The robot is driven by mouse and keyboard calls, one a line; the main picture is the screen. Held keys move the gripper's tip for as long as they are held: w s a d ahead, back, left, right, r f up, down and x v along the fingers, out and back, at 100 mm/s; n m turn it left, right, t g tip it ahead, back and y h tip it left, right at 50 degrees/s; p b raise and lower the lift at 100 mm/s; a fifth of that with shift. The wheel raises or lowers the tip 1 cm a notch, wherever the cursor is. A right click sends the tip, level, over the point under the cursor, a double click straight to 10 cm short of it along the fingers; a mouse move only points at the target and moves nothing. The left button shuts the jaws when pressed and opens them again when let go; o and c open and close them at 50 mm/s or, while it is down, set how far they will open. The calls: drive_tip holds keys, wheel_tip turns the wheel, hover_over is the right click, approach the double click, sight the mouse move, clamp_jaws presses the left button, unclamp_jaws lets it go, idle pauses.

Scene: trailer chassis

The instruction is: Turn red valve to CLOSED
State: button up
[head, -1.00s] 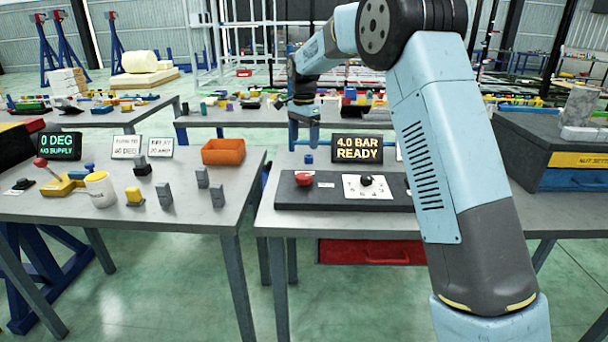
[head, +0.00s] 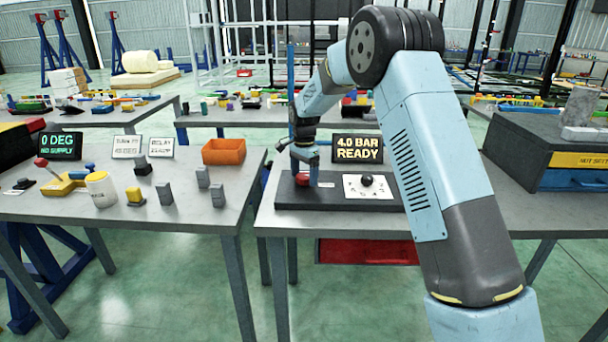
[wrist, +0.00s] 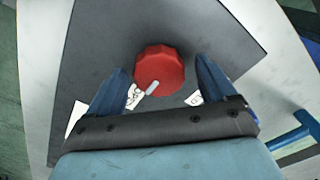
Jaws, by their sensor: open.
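The red valve (head: 302,180) is a round faceted knob on the left part of a dark panel (head: 335,203) on the right-hand table. In the wrist view the red valve (wrist: 160,66) lies between the two blue fingertips of my gripper (wrist: 160,64), with visible gaps on both sides. A white pointer mark on it points down and left, towards a small white label (wrist: 135,97); another label (wrist: 194,98) is at lower right, partly covered. The label text is not readable. In the head view my open gripper (head: 305,168) points down over the valve and partly hides it.
A display (head: 358,149) reading "4.0 BAR READY" stands behind the panel. A black knob (head: 366,180) on a white plate is right of the valve.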

drive_tip(key=c, duration=1.1)
drive_tip(key=shift+o, duration=0.2)
drive_tip(key=shift+n, duration=0.3)
drive_tip(key=n, duration=1.3)
drive_tip(key=shift+n, duration=2.1)
drive_tip(key=shift+w, duration=0.1)
